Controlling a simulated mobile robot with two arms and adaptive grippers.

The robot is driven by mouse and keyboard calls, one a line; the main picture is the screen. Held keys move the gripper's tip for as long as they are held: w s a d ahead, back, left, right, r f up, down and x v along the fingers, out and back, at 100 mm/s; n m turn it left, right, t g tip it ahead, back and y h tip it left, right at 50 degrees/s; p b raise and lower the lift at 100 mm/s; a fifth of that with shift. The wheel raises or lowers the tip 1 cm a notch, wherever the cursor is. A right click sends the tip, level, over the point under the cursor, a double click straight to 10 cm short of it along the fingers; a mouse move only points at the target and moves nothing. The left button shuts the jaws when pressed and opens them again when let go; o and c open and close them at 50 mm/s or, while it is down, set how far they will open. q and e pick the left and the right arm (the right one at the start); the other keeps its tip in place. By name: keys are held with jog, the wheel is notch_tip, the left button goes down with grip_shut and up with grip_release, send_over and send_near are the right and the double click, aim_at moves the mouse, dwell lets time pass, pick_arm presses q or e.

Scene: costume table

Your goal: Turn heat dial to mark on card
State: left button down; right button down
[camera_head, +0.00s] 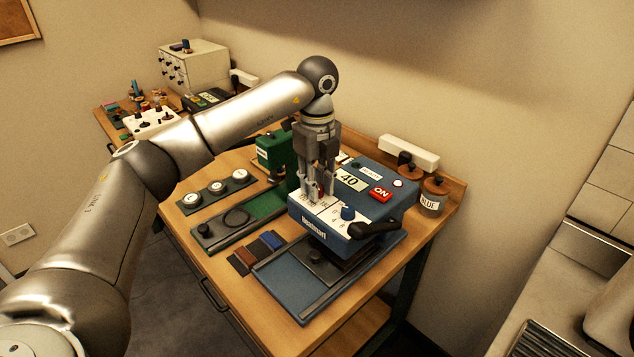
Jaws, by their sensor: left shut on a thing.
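A blue heat press (345,236) stands on the wooden table, with a white control panel (326,213) on its top front. My left gripper (316,192) points straight down at the left part of this panel. It is shut on a small knob there, apparently the heat dial, which the fingers mostly hide; its pointer and marks cannot be read. A second, blue knob (348,213) stands on the panel to the right. A pale card reading 40 (349,181) lies on the press behind the gripper. My right gripper is not in view.
A red ON switch (381,194) and a black handle (376,229) are on the press. A labelled brown jar (432,197) stands behind right. Round gauges on a strip (217,187), a green machine (275,149) and coloured swatches (257,252) are left. Bare wood shows at the front left.

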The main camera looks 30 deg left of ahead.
pick_arm(q)
jog(key=shift+r, duration=0.1)
jog(key=c, duration=1.2)
grip_release()
notch_tip(320, 180, up, 12)
